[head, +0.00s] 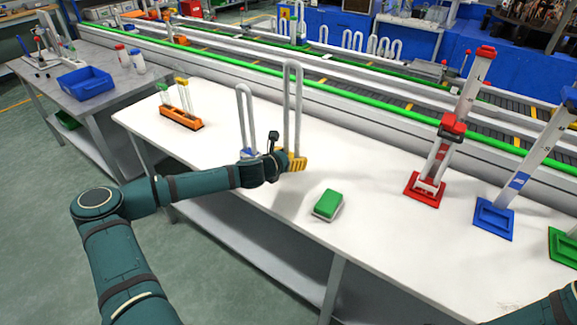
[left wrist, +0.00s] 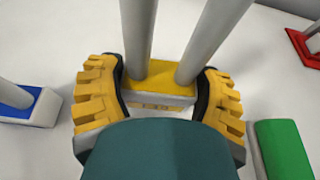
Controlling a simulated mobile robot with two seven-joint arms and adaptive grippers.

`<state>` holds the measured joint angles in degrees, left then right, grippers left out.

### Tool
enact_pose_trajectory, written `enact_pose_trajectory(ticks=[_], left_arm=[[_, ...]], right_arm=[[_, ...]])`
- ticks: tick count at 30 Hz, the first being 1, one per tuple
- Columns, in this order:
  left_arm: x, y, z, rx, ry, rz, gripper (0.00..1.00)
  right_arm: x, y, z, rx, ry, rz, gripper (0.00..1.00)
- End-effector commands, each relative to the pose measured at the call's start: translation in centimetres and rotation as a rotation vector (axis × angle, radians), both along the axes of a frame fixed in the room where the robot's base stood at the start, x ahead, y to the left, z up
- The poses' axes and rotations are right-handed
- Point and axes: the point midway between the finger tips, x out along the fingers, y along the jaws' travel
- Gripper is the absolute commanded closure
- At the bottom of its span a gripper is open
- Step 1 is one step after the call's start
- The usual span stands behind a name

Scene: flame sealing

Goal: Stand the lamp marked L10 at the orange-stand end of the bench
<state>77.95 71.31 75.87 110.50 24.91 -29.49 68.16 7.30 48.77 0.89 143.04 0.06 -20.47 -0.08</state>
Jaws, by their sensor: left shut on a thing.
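My left gripper (head: 291,161) is shut on the yellow-topped base (left wrist: 160,75) of a tall white U-shaped lamp (head: 292,105). In the left wrist view, its yellow fingers (left wrist: 160,100) press on both sides of the base and the two tubes rise upright between them. I cannot read any L10 mark. I cannot tell whether the base touches the bench. A shorter U-shaped lamp with a blue base (head: 246,120) stands just left of it. The orange stand (head: 181,118) is at the left end of the white bench (head: 225,125). My right gripper is out of view.
A green-topped block (head: 328,204) lies right of the held lamp. A red stand (head: 425,190), a blue stand (head: 493,219) and a green stand (head: 564,246) are farther right. The bench between the orange stand and the blue-based lamp is clear. A conveyor runs behind.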

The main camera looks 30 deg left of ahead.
Motion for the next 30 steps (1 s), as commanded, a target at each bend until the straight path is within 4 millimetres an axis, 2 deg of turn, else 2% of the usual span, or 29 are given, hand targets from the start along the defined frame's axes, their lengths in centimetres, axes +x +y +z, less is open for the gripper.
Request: enact_pose_trajectory(ticks=[6,17,18,19,20,30], left_arm=[[0.0,0.0,-3.1,-0.004,0.001,0.001,0.73],[0.0,0.0,-3.4,-0.001,0.000,0.000,0.73],[0.0,0.0,-3.4,-0.001,0.001,0.000,0.13],[0.0,0.0,-3.4,-0.001,0.001,0.000,0.03],[0.0,0.0,-3.4,-0.001,0.001,0.000,0.00],[-0.3,0.0,-3.1,-0.001,0.001,0.000,0.00]], right_arm=[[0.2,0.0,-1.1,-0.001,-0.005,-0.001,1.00],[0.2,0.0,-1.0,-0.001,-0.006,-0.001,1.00],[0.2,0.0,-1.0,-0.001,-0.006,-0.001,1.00],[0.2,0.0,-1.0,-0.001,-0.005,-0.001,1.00],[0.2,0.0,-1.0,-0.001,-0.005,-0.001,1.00],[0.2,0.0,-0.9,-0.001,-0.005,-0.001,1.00]])
